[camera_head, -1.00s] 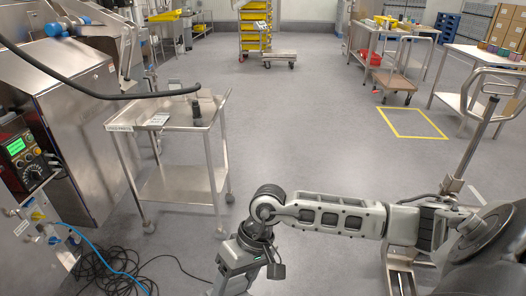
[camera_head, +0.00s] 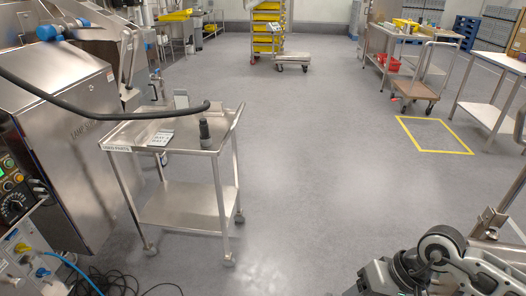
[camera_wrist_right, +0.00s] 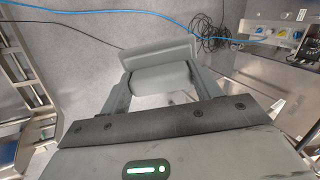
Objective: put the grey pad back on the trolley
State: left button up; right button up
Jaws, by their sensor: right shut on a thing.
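The grey pad (camera_wrist_right: 160,57) is in the right wrist view, between the two dark fingers of my right gripper (camera_wrist_right: 158,82). The gripper is shut on it and holds it above the floor. A steel trolley (camera_head: 182,136) stands at the left in the head view, with a top shelf and a lower shelf. A dark upright bottle-like thing (camera_head: 205,134) and a flat printed card (camera_head: 159,138) are on its top. My right arm shows at the lower right of the head view, but its gripper is outside that view. My left gripper is not in view.
A steel cabinet (camera_head: 62,150) stands left of the trolley, and a black hose (camera_head: 110,113) crosses in front of its top. Cables (camera_head: 105,283) lie on the floor at lower left. The floor (camera_head: 310,170) right of the trolley is clear, up to a yellow-marked square (camera_head: 433,151).

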aim_at(196, 123)
jog(key=z, duration=0.05)
jog(key=i, duration=1.1)
jog(key=u, duration=1.1)
jog(key=i, duration=0.5)
jog(key=u, duration=0.45)
